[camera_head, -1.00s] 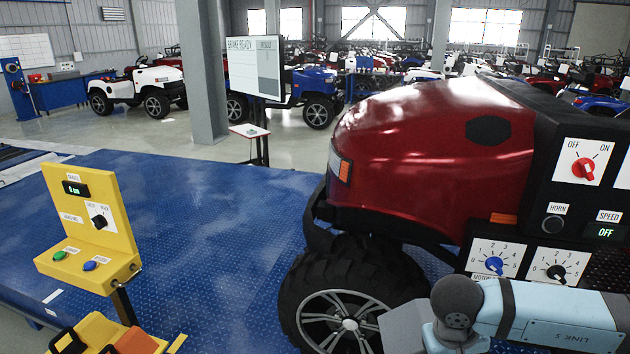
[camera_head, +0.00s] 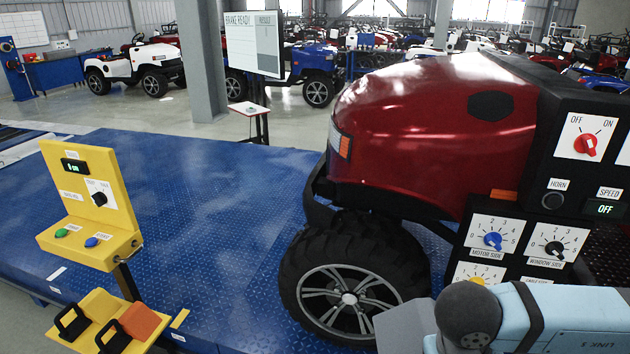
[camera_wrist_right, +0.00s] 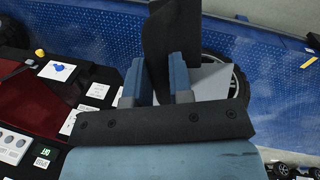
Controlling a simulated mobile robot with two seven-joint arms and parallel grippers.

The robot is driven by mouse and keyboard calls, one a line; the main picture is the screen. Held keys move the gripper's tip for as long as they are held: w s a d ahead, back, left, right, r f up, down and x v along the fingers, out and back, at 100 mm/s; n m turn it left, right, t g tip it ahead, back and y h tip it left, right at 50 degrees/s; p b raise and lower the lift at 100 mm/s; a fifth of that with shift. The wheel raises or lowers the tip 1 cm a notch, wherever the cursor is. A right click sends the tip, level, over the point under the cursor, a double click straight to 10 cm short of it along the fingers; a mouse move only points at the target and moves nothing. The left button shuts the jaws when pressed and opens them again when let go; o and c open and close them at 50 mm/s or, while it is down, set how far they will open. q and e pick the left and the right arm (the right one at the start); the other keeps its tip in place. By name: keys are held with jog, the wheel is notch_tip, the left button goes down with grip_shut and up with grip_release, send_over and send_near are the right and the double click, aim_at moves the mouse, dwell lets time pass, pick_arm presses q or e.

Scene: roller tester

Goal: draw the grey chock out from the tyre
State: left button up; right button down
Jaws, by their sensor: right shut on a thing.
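The grey chock (camera_head: 400,326) shows in the head view as a pale grey block in front of the lower right of the tyre (camera_head: 345,285). I cannot tell whether it touches the tyre. In the right wrist view the grey chock (camera_wrist_right: 212,82) shows beyond the fingers, against the wheel. My right gripper (camera_wrist_right: 158,82) has its two blue fingers closed on a dark upright part, which seems to belong to the chock. In the head view its fingers are hidden at the bottom edge, behind my arm. My left gripper is not in view.
The red vehicle (camera_head: 430,150) stands on the blue deck (camera_head: 210,210). A black control panel (camera_head: 545,205) with knobs is above my right arm. A yellow console (camera_head: 90,200) and a yellow tray (camera_head: 100,308) with black handles and an orange block are at left.

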jog(key=s+a+r, duration=0.2)
jog(key=s, duration=0.7)
jog(key=shift+s+a+r+b, duration=0.25)
jog(key=shift+a+r+b, duration=0.1)
jog(key=shift+b, duration=0.1)
jog(key=shift+f, duration=0.1)
